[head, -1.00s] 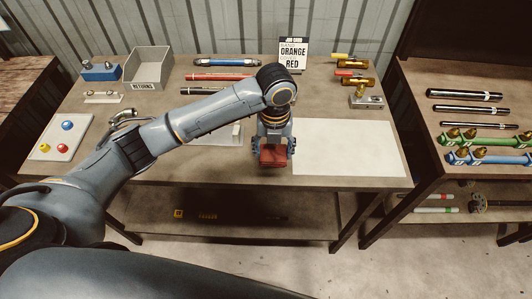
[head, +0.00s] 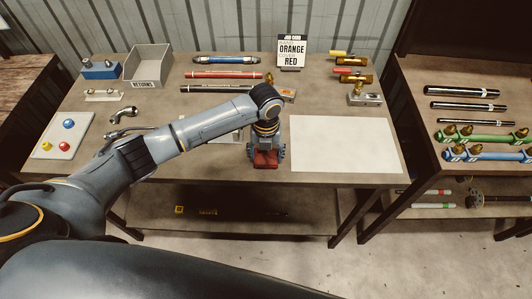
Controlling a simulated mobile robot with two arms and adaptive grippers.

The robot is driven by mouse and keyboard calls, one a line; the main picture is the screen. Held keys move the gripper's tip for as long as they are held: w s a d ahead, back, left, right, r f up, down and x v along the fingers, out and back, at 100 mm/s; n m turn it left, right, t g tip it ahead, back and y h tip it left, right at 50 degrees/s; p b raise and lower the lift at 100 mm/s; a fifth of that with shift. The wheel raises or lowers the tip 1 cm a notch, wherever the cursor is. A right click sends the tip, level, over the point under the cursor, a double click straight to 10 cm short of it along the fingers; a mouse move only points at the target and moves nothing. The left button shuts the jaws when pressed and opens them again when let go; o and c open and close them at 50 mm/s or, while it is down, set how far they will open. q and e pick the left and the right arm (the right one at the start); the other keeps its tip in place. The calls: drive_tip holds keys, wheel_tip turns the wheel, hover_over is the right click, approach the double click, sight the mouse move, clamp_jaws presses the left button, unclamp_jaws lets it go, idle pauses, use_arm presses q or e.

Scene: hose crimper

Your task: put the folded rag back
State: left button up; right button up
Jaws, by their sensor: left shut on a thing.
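The folded rag (head: 265,160) is red and sits at the front edge of the middle table, left of the white sheet. My left gripper (head: 266,153) points down over it and is shut on it. The gripper hides the rag's upper part. I cannot tell whether the rag touches the table top. My right gripper is not in view.
A white sheet (head: 345,145) covers the front right of the table (head: 190,168). A grey returns bin (head: 148,66), a button panel (head: 63,136) and a job card (head: 291,51) stand around. Hoses (head: 226,60) lie at the back. Brass fittings (head: 350,76) lie at the back right.

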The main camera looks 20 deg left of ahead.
sight(266, 156)
use_arm(q)
drive_tip(key=o, duration=1)
wheel_tip(266, 156, up, 12)
drive_tip(key=shift+r+b, duration=0.15)
drive_tip(key=shift+b, duration=0.8)
